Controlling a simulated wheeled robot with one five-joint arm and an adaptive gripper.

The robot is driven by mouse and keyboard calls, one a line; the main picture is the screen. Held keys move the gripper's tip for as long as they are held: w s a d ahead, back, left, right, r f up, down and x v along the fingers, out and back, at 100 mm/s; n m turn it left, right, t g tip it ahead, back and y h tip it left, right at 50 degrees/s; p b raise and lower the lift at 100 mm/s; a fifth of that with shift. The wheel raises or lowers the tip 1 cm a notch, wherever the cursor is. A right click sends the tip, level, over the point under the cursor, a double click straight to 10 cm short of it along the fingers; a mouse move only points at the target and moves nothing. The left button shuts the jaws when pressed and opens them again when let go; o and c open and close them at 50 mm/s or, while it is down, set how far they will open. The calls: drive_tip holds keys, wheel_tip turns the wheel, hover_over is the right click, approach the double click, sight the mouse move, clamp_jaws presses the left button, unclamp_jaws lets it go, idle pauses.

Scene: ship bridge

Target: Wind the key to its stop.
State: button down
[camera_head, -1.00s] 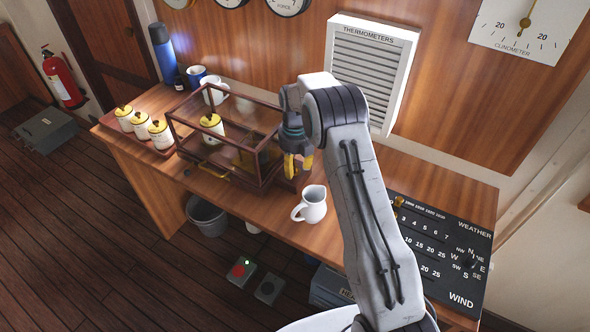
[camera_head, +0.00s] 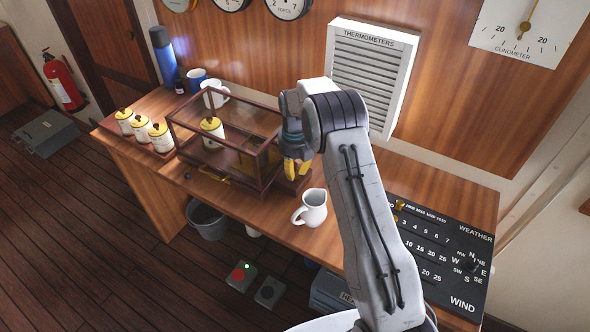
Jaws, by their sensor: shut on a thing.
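A glass case with a dark wooden frame (camera_head: 232,173) stands on the wooden desk. It holds a yellow-topped white jar (camera_head: 212,131) and some brass parts that are hard to make out. My gripper (camera_head: 297,172) points down at the right end of the case, its yellow fingers close together. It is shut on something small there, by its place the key. The fingers hide the key, so its shape and angle cannot be told.
A white jug (camera_head: 311,208) stands just right of and in front of my gripper. Several yellow-topped jars (camera_head: 160,138) stand left of the case, and a white mug (camera_head: 215,97) behind it. A dark weather board (camera_head: 440,250) lies at the desk's right end.

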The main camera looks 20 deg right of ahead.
drive_tip(key=shift+d+f+m, duration=0.1)
drive_tip(key=shift+m, duration=0.2)
drive_tip(key=m+b, duration=0.2)
drive_tip(key=m, duration=0.1)
drive_tip(key=m+b, duration=0.1)
drive_tip(key=m, duration=0.4)
drive_tip(key=shift+s+m, duration=0.1)
drive_tip(key=shift+m, duration=0.2)
drive_tip(key=m+b, duration=0.1)
drive_tip(key=m, duration=0.4)
drive_tip(key=shift+s+m+b, duration=0.1)
drive_tip(key=shift+m+b, duration=0.25)
drive_tip(key=shift+m, duration=1.95)
drive_tip(key=c, duration=1.2)
unclamp_jaws()
